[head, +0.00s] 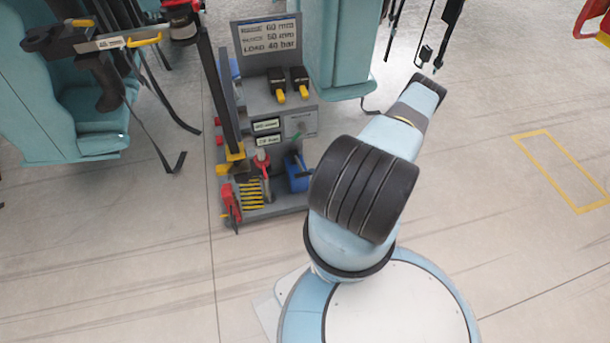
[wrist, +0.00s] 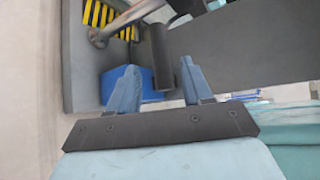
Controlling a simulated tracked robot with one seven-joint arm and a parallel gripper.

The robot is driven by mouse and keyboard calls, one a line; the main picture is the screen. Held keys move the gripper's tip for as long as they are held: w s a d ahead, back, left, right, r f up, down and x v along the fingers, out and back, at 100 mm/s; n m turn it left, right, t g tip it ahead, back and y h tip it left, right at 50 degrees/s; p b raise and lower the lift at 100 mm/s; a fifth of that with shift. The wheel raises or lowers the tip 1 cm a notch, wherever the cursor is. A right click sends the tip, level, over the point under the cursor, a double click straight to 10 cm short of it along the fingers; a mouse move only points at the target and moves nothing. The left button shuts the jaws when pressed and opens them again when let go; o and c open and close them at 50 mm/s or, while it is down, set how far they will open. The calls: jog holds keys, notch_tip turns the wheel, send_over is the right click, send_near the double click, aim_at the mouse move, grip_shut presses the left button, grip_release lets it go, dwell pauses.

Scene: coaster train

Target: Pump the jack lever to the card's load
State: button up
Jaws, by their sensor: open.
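The card (head: 268,38) stands upright on the back of a grey cart and reads "LOAD 40 bar" on its lowest line. A blue body, apparently the jack (head: 297,172), sits low on the cart; in the wrist view blue (wrist: 147,86) shows behind my gripper. My gripper (wrist: 158,80) is open, its two blue fingers apart. A dark cylinder, apparently the lever's grip (wrist: 160,55), shows between the fingertips; I cannot tell whether they touch it. My gripper is hidden in the head view.
The grey cart (head: 290,204) also carries a red bottle-like item (head: 262,162), yellow-and-black pieces (head: 250,192) and two black-and-yellow blocks (head: 289,84). A dark post (head: 219,90) rises at its left. Teal seats (head: 70,110) stand behind. Floor to the right is open.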

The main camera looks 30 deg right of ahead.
aim_at(307, 175)
jog(key=shift+x, duration=2.9)
jog(key=shift+c, duration=0.4)
grip_shut()
